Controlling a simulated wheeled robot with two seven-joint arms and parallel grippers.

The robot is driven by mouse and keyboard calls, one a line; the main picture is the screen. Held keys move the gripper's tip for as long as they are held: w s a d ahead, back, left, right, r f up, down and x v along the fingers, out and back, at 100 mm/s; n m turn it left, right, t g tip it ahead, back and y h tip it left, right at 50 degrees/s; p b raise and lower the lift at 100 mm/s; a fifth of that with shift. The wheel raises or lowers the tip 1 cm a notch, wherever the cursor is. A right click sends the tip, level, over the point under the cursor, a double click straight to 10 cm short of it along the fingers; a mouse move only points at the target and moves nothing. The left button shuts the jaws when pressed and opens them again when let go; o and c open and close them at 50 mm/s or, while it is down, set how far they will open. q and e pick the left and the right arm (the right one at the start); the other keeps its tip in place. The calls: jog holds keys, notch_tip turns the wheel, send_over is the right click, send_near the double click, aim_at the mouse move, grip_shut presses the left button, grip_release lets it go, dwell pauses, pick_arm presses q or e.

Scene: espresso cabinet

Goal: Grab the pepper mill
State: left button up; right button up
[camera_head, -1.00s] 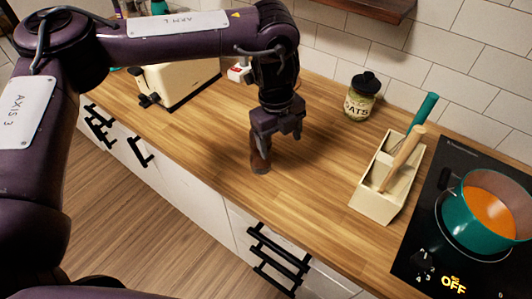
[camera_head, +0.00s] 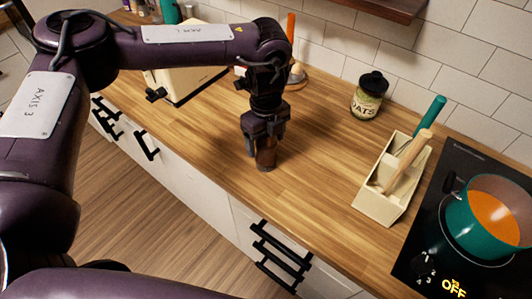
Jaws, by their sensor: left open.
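The pepper mill (camera_head: 266,157), a brown wooden cylinder, stands upright on the wooden counter. Its upper part is hidden by my left gripper (camera_head: 264,143). My left gripper points down from above, with its fingers open around the upper part of the mill. I cannot tell whether the fingers touch it. My right gripper is not in view.
A cream utensil holder (camera_head: 377,207) and an oats jar (camera_head: 368,97) stand to the right. A teal pot (camera_head: 487,222) with orange contents sits on the black cooktop (camera_head: 418,246). A cream toaster (camera_head: 190,82) is behind my left arm. The counter in front of the jar is clear.

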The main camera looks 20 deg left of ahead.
pick_arm(q)
grip_shut()
dwell(0.5)
jog(key=shift+w+r, duration=0.1)
